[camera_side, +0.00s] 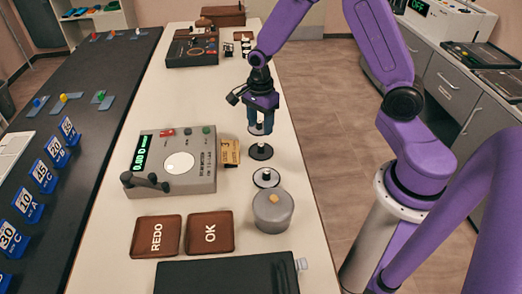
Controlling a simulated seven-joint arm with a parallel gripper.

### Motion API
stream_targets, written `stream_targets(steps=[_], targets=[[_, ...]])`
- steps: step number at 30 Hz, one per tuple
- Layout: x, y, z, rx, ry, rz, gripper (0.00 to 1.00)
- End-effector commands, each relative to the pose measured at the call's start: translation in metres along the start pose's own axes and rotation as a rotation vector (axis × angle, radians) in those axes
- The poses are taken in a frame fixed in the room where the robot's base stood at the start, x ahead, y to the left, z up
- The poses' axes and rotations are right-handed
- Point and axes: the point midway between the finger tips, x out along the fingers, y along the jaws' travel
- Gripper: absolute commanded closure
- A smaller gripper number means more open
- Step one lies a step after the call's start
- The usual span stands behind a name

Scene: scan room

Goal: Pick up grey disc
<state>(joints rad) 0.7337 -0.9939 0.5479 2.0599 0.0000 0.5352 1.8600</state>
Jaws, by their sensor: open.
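Three small round discs with dark knobs stand in a column on the white table. The far disc (257,131) looks grey and is partly hidden by my gripper. The middle disc (261,152) looks black. The near disc (266,179) has a pale face with a dark rim. My gripper (261,126) points down with its blue fingers open, right over or around the far disc's knob. I cannot tell whether the fingers touch it.
A grey measuring device (175,160) with a green display stands left of the discs, with a tan card (230,152) between. A grey canister (272,211) stands close in front of the near disc. Brown REDO (156,237) and OK (209,233) trays lie nearer the camera.

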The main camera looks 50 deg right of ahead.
Motion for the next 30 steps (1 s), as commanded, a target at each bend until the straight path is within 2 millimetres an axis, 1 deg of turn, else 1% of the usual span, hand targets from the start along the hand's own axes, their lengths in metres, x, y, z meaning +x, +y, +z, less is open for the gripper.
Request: stream_targets(steps=[1,3,11,18,21,24,30], targets=[[0.007,0.000,0.000,0.000,0.001,0.002,0.48],[0.014,0.000,0.000,0.000,0.000,0.001,0.48],[0.027,0.000,0.000,-0.001,0.000,0.000,0.48],[0.057,0.004,0.000,-0.001,0.000,0.001,0.48],[0.066,0.003,0.000,-0.001,0.000,0.001,0.48],[0.072,0.003,0.000,-0.001,0.000,0.000,0.48],[0.073,0.003,0.001,-0.001,-0.001,-0.002,0.48]])
